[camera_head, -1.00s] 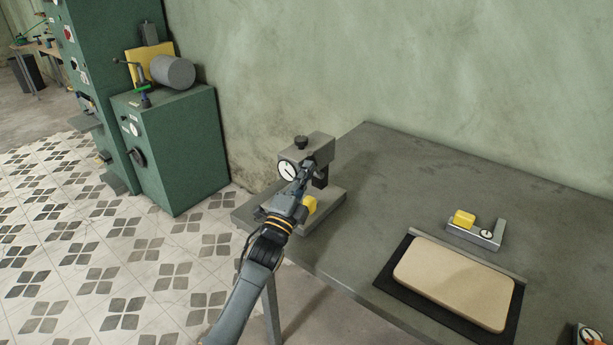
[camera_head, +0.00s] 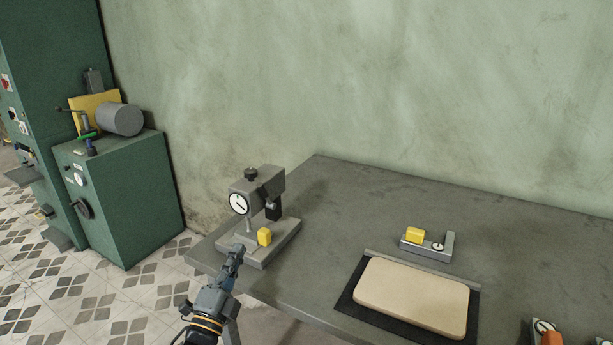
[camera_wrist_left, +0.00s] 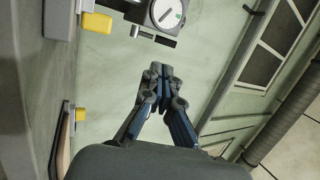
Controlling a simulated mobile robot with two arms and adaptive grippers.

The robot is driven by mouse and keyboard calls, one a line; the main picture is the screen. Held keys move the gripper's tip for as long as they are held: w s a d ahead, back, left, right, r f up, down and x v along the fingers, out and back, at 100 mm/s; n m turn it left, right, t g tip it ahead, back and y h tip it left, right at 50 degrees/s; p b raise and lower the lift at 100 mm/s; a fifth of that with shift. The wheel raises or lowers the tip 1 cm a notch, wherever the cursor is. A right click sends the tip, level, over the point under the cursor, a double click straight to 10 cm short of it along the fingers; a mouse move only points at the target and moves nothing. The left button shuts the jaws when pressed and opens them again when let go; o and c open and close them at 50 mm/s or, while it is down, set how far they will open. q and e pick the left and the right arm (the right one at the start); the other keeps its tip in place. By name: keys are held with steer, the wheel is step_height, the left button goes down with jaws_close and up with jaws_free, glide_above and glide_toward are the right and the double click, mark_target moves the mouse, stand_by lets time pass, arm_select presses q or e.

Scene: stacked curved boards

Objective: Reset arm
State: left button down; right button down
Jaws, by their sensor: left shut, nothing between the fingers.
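My left gripper (camera_head: 236,255) is shut and empty, in front of the grey dial press (camera_head: 258,190) at the table's left end. Its fingertips look close to the press base in the head view; whether they touch it I cannot tell. In the left wrist view the shut fingers (camera_wrist_left: 161,70) meet in the middle. A yellow block (camera_head: 264,237) sits on the press base. The press dial (camera_wrist_left: 167,13) and yellow block (camera_wrist_left: 97,23) also show in the wrist view. My right gripper is not in view.
The grey table (camera_head: 330,190) has bare room at the back. A beige curved board (camera_head: 412,297) lies on a black mat (camera_head: 345,303). A small grey gauge fixture (camera_head: 447,243) holds another yellow block (camera_head: 415,235). A green machine (camera_head: 135,200) stands at the left.

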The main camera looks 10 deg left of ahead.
arm_select(q)
steer(key=s+f+n+g+y, duration=0.4)
steer(key=s+f+n+g, duration=0.65)
steer(key=s+f, duration=0.35)
steer(key=s+d+f+n+g+h, duration=0.1)
steer(key=s+d+f+n+g, duration=0.2)
steer(key=s, duration=0.7)
steer(key=s+f+n+g, duration=0.3)
steer(key=s+g, duration=0.2)
steer(key=s, duration=0.5)
step_height(320, 180, down, 26)
steer(key=s+g, duration=0.1)
steer(key=g, duration=0.1)
steer(key=s+a+f, duration=0.3)
steer(key=s+f, duration=1.3)
steer(key=s, duration=0.1)
steer(key=shift+s+f+m+g, duration=0.15)
steer(key=shift+f+m+g, duration=0.15)
steer(key=shift+m+g, duration=0.05)
